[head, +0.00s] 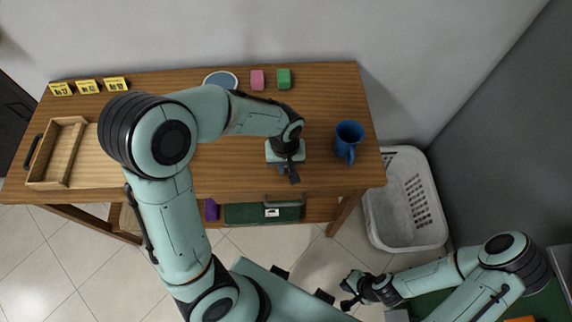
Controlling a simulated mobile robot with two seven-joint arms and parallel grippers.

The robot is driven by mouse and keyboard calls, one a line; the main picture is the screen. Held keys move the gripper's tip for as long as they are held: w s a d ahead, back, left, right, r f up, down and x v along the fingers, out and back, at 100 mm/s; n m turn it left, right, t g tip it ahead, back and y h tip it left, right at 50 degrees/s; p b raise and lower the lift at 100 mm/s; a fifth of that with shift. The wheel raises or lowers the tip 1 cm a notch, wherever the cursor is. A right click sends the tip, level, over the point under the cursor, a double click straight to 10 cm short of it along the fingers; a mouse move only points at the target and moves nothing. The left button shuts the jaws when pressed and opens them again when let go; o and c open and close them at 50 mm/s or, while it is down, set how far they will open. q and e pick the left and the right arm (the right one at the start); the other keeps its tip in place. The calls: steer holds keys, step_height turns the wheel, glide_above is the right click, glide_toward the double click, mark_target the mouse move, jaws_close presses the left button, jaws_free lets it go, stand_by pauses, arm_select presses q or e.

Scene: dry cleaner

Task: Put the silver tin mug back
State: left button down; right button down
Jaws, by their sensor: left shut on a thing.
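My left gripper (288,172) reaches over the front part of the wooden table and points down near its front edge. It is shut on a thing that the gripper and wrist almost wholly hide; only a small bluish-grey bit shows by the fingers. I cannot make out a silver tin mug anywhere in this view. A blue mug (349,136) stands upright on the table to the right of the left gripper, apart from it. My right gripper (347,293) is low in the view, in front of the table and away from it; its fingers are too small to judge.
The wooden table (330,95) carries a wooden tray (55,152), yellow cards (88,86), a blue-rimmed dish (221,78), a pink block (257,80) and a green block (284,78). A white basket (377,205) stands right. A green box (245,214) sits below the tabletop.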

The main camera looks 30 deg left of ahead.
arm_select(q)
steer(key=shift+f, duration=0.15)
steer(key=c, duration=1.1)
jaws_free()
arm_select(e)
steer(key=shift+s+f, duration=0.15)
arm_select(q)
steer(key=shift+r, duration=0.3)
step_height(320, 180, up, 12)
steer(key=shift+f+p, duration=0.1)
steer(key=shift+p, duration=0.5)
arm_select(e)
steer(key=shift+w+r, duration=0.9)
steer(key=shift+r, duration=0.1)
arm_select(q)
steer(key=shift+s, duration=0.1)
